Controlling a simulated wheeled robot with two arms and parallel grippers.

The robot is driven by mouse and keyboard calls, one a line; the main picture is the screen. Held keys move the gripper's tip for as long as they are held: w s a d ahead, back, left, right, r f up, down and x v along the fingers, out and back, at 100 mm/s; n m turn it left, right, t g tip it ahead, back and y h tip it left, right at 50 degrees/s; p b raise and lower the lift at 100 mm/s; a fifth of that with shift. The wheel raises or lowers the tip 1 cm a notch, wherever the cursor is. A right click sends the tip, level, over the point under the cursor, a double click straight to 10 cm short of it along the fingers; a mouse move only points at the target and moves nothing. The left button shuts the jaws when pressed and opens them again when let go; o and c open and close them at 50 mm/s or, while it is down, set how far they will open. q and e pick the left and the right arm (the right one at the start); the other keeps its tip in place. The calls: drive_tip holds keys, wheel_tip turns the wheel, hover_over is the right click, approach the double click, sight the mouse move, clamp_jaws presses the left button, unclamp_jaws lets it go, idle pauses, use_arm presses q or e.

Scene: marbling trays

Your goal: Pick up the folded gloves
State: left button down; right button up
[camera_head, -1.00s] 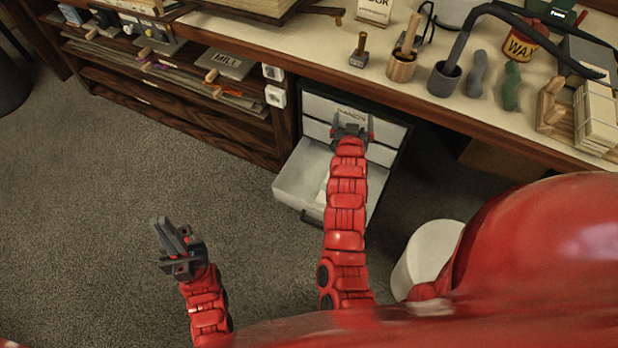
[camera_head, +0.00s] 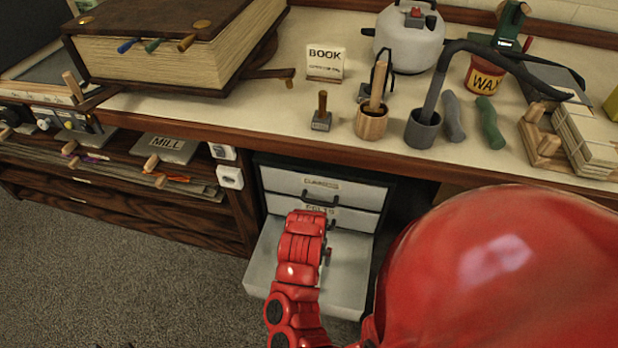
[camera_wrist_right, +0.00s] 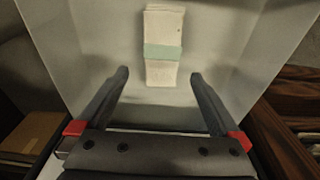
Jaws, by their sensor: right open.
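The folded gloves (camera_wrist_right: 163,48) are a cream, narrow stack with a pale green band around the middle. They lie on the bottom of the open grey drawer (camera_head: 345,285), which also fills much of the right wrist view (camera_wrist_right: 225,40). My right gripper (camera_wrist_right: 158,74) is open. Its two dark fingers point towards the gloves and appear on either side of their near end in the picture; I cannot tell the height gap. In the head view my red right arm covers most of the gripper and hides the gloves. My left gripper is not in view.
Closed drawers (camera_head: 322,187) with handles sit above the open one, under the workbench (camera_head: 255,115). A wooden cabinet (camera_head: 110,220) stands to the left. On the bench are a big book (camera_head: 170,65), a wax pot (camera_head: 484,78) and several tools. The carpet at lower left is clear.

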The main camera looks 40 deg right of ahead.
wheel_tip(320, 180, down, 5)
drive_tip(key=shift+w+d+f+b, duration=0.15)
drive_tip(key=shift+f+b, duration=0.05)
drive_tip(key=shift+b, duration=0.4)
drive_tip(key=f+b, duration=0.2)
drive_tip(key=f, duration=0.3)
drive_tip(key=shift+w+f, duration=0.15)
drive_tip(key=shift+w, duration=0.05)
drive_tip(key=c, duration=1.1)
drive_tip(key=shift+c, duration=0.2)
